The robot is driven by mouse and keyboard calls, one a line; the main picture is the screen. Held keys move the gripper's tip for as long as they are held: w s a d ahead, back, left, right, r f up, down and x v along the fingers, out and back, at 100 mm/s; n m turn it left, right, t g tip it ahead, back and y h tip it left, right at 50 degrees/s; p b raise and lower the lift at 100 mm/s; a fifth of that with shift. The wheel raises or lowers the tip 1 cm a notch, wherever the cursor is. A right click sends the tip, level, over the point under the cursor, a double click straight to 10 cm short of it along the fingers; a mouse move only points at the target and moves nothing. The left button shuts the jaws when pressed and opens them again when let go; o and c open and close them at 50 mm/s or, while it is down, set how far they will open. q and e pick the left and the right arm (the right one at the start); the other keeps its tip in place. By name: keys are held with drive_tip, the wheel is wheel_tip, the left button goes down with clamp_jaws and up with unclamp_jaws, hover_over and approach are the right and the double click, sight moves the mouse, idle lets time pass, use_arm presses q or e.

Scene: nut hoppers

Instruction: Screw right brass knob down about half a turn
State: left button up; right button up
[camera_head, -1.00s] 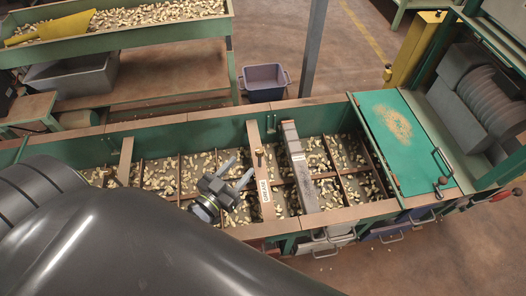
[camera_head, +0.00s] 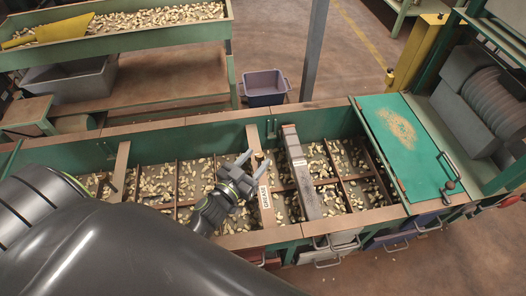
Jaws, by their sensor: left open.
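A wooden crossbar (camera_head: 255,138) with a white printed label (camera_head: 264,196) spans the green hopper trough. A small brass-coloured piece, which looks like the knob, shows on this bar near the fingertips; it is too small to tell its turn. My left gripper (camera_head: 257,159) reaches in from the lower left over the trough. Its two grey fingers are apart and point up and right, with the tips close to the knob. I cannot tell whether they touch it. My right gripper is not in view.
The trough's compartments hold many nuts. A grey metal bar (camera_head: 303,180) crosses it just right of the labelled crossbar. A green lid (camera_head: 407,150) with a crank handle covers the right end. A purple bin (camera_head: 265,86) stands on the floor behind.

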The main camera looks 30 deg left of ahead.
sight(262, 153)
use_arm(q)
drive_tip(key=shift+w+d, duration=0.15)
drive_tip(key=shift+w, duration=0.95)
drive_tip(key=shift+w+d, duration=0.1)
drive_tip(key=shift+w, duration=0.95)
drive_tip(key=c, duration=1)
